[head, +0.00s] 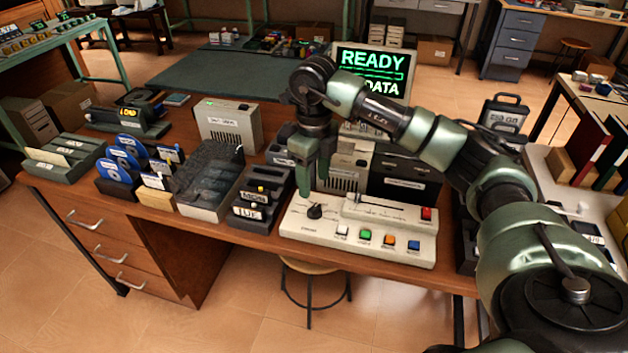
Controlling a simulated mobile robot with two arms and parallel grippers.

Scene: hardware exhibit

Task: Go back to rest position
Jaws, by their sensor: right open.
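My right gripper (315,176) hangs over the back left part of a white control panel (300,226) on the wooden desk. Its two green fingers point down, apart from each other, with nothing between them. My right arm comes in from the right edge and passes over the desk. The panel has a black knob (315,211), a slider and a row of coloured buttons, with a red one at the upper right. Whether the fingertips touch the panel cannot be told. My left gripper is not in view.
A monitor (373,70) reading "READY" and "DATA" stands behind, partly hidden by my arm. Card holders with blue discs (118,165), a grey tray (211,183) and a beige box (227,125) fill the desk's left. A stool (315,268) stands below the front edge.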

